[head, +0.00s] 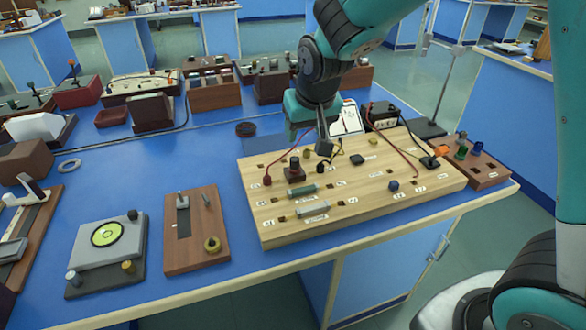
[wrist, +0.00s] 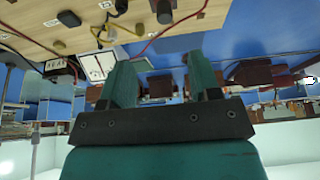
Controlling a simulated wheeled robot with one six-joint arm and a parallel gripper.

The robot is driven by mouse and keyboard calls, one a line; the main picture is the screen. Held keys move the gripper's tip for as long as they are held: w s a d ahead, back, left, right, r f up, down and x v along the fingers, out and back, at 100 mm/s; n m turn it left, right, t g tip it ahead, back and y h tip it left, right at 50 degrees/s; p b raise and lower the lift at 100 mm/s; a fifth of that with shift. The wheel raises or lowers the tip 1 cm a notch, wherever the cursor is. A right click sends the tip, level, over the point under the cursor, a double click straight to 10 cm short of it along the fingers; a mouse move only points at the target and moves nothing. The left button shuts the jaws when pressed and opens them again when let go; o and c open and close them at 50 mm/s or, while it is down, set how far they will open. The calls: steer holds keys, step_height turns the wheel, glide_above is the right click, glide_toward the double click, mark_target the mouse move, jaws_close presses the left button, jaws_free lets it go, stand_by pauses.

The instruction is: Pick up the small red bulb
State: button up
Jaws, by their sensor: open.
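I cannot clearly make out a red bulb. A small red piece with a red wire (head: 267,180) stands at the left of the wooden circuit board (head: 350,205); it looks more like a plug. A brown holder with a dark round top (head: 294,167) stands beside it. My gripper (head: 306,134) is above the board's back left part in the head view, partly hiding what is behind it. In the wrist view my gripper (wrist: 163,82) shows two teal fingers spread apart with nothing between them. The board (wrist: 110,32) lies beyond the fingertips, with a dark knob (wrist: 164,12).
The board carries a green cylinder (head: 303,190), a silver cylinder (head: 313,209), a blue knob (head: 393,185) and loose wires. Blue tabletop (head: 215,160) is free to the left.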

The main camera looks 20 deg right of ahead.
mark_target(295, 159)
steer(key=x, duration=0.7)
steer(key=shift+f, duration=0.15)
steer(key=shift+a+p+x, duration=0.2)
steer(key=shift+p+x, duration=0.1)
steer(key=shift+x, duration=1.05)
steer(key=shift+a+p+x, duration=0.15)
steer(key=shift+p+x, duration=0.1)
steer(key=shift+x, duration=1.1)
steer(key=c, duration=0.9)
